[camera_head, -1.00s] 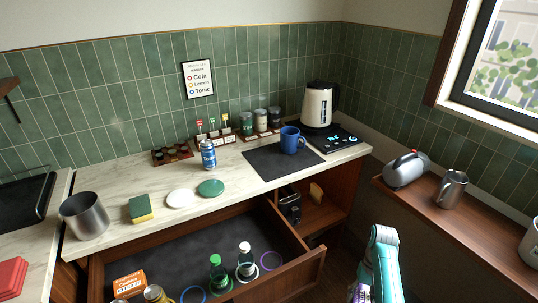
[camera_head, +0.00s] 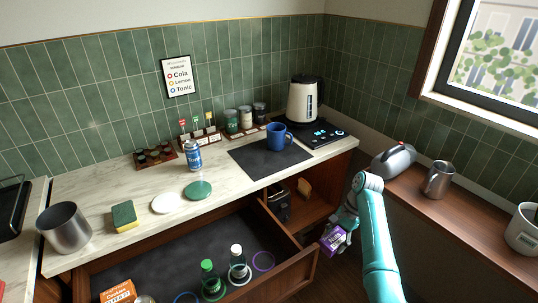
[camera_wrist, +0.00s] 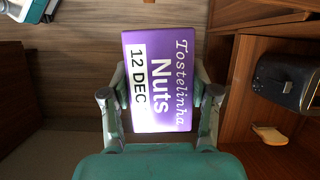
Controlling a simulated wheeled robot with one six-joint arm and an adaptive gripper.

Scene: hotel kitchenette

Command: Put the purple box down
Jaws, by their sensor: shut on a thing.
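The purple box (camera_head: 333,238) is held in my gripper (camera_head: 343,226), to the right of the open drawer's front. In the wrist view the box (camera_wrist: 158,60) shows a face reading "Tostelinha Nuts 12 DEC". My gripper (camera_wrist: 160,105) is shut on it, with one finger on each side. The box hangs in the air beside the cabinet, below the counter top. Its underside is hidden.
The open drawer (camera_head: 305,262) holds bottles, an orange box and coloured rings. The counter (camera_head: 120,185) carries a can, a blue mug (camera_head: 279,136) on a dark mat and a kettle. An open shelf (camera_head: 310,208) is under the counter. A wooden ledge (camera_head: 470,215) runs along the right.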

